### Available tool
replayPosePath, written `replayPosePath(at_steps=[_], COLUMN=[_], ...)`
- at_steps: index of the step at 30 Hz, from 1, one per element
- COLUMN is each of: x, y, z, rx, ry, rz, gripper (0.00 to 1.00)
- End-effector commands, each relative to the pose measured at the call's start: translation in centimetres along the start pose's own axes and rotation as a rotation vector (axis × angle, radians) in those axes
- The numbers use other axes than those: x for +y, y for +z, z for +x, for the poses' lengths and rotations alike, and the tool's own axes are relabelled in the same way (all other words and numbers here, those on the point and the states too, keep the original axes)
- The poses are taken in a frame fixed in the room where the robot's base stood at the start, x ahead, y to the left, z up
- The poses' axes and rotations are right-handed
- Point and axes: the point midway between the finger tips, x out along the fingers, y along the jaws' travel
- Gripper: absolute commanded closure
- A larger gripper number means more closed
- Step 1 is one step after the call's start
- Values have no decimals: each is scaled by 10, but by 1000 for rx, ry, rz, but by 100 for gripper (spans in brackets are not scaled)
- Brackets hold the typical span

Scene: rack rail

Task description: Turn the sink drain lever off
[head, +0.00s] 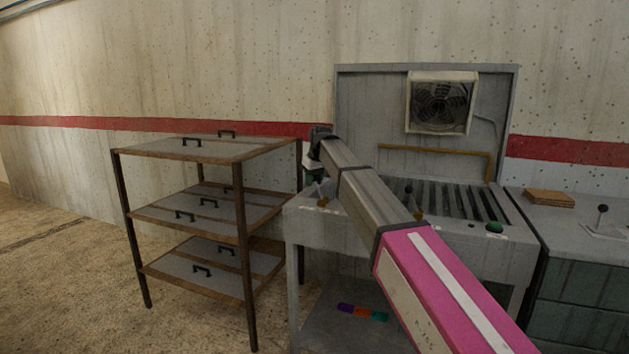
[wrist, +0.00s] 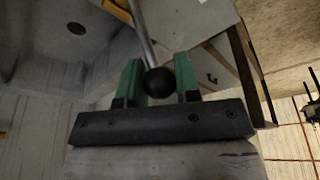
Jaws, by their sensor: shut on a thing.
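The lever (wrist: 159,83) has a black ball knob on a thin metal rod and shows in the wrist view. My gripper (wrist: 158,72) has two green fingers, one on each side of the knob, and is shut on the lever. A grey basin with a dark round hole (wrist: 76,28), which looks like the sink, is at the upper left of the wrist view. In the head view, my gripper (head: 311,173) is at the left end of the grey bench, mostly hidden behind my arm. The held lever cannot be made out there.
A three-tier shelf rack (head: 245,225) stands close on the left. A cabinet (head: 575,280) stands on the right.

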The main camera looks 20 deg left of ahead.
Motion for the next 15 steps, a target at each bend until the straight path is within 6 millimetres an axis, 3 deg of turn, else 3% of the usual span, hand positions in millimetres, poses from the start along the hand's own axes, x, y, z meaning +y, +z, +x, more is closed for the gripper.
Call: replayPosePath(at_steps=[6, 7, 9, 15], x=[-4, -4, -3, -2], y=[2, 2, 2, 1], z=[1, 1, 1, 0], rx=[-2, -2, -2, -2], ry=[-8, -9, -8, -4], rz=[-1, -1, -1, -1], gripper=[100, 60, 44, 44])
